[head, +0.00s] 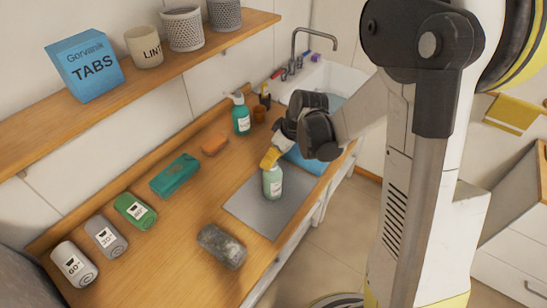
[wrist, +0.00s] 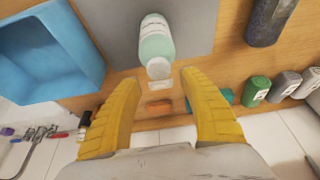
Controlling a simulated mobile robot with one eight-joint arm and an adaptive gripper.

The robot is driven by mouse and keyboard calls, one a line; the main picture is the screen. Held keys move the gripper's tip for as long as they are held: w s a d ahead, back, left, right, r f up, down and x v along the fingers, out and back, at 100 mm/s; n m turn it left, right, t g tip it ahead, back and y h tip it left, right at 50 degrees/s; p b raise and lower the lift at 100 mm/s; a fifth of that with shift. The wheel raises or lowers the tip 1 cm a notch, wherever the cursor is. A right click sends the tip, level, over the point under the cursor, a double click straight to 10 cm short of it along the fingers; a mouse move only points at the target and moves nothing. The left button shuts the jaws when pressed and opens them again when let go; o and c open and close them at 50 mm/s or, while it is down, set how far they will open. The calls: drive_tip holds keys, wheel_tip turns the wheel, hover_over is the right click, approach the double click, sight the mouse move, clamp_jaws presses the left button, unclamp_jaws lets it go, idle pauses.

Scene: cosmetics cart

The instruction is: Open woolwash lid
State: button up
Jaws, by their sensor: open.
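The pale green woolwash bottle (head: 272,185) stands upright on a grey mat; its label is too small to read. In the wrist view the bottle (wrist: 156,40) is seen from above, with a whitish lid (wrist: 159,69) at its near end. A small pale piece (wrist: 160,84) shows just below the lid; I cannot tell whether it is part of it. My gripper (head: 270,160) is at the bottle's top and hides the lid in the head view. In the wrist view my gripper (wrist: 160,81) is open, its yellow fingers apart with nothing between them touching.
The grey mat (head: 245,205) lies on the wooden counter. A dark grey object (head: 222,246) lies near its front-left corner. A blue basin (wrist: 45,50) stands beside the mat. A teal pump bottle (head: 241,118), orange bar (head: 214,144) and teal pack (head: 175,175) are along the back.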

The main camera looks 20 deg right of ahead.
clamp_jaws()
drive_tip(key=shift+w+a+r+g+h, duration=0.1)
drive_tip(key=shift+g+h, duration=0.2)
drive_tip(key=shift+g, duration=0.1)
idle(0.5)
drive_tip(key=shift+w+a+r+g+h, duration=0.1)
drive_tip(key=shift+w+a+g+h, duration=0.1)
drive_tip(key=shift+g+h, duration=0.3)
drive_tip(key=shift+w+a+r+g+h, duration=0.1)
drive_tip(key=shift+w+a+g+h, duration=0.15)
drive_tip(key=shift+g, duration=0.35)
drive_tip(key=g+h+b, duration=0.1)
drive_tip(key=w+g+h+b, duration=0.1)
drive_tip(key=g, duration=0.1)
drive_tip(key=g+h+b, duration=0.1)
drive_tip(key=shift+w+a+g+h, duration=0.2)
drive_tip(key=shift+a+g+h, duration=0.1)
drive_tip(key=shift+a, duration=0.1)
unclamp_jaws()
